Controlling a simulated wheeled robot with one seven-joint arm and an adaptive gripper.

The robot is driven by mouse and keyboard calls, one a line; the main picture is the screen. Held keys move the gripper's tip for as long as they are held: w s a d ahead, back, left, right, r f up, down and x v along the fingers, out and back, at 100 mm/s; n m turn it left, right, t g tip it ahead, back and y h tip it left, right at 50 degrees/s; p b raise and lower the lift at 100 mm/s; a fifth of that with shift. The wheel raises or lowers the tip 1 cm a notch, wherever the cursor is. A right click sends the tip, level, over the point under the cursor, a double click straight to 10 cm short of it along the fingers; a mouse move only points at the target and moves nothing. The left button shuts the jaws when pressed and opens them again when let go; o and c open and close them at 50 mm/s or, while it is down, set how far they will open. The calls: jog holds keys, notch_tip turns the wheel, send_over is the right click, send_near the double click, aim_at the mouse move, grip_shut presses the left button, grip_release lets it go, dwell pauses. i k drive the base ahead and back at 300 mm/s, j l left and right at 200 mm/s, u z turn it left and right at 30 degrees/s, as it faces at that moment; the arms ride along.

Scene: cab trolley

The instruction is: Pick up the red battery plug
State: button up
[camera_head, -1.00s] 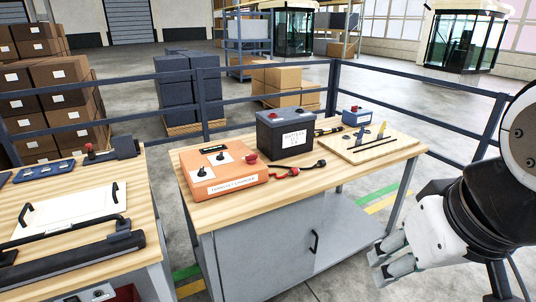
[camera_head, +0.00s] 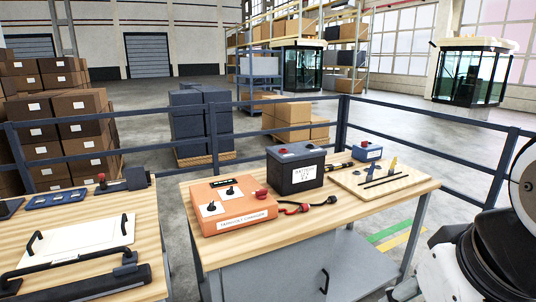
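A red plug (camera_head: 303,208) on a short black cable lies on the right wooden workbench (camera_head: 350,213), in front of the dark battery (camera_head: 306,178) and right of the orange charger box (camera_head: 232,215). The cable's other end is a black connector. My gripper (camera_head: 402,291) is at the bottom edge, lower right, in front of the workbench and well apart from the plug. Only a small part of its fingers shows, so I cannot tell whether it is open or shut.
A small blue box (camera_head: 368,152) and a wooden board (camera_head: 358,188) with tools stand right of the battery. The left bench (camera_head: 165,247) holds a white panel (camera_head: 95,243) and black handles. A dark railing (camera_head: 400,143) runs behind the benches.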

aim_at(303, 207)
jog(key=i+j+z, duration=0.2)
jog(key=i+j, duration=0.3)
jog(key=i, duration=0.2)
jog(key=i+j+z, duration=0.25)
jog(key=i+j, duration=0.35)
jog(key=i, duration=0.1)
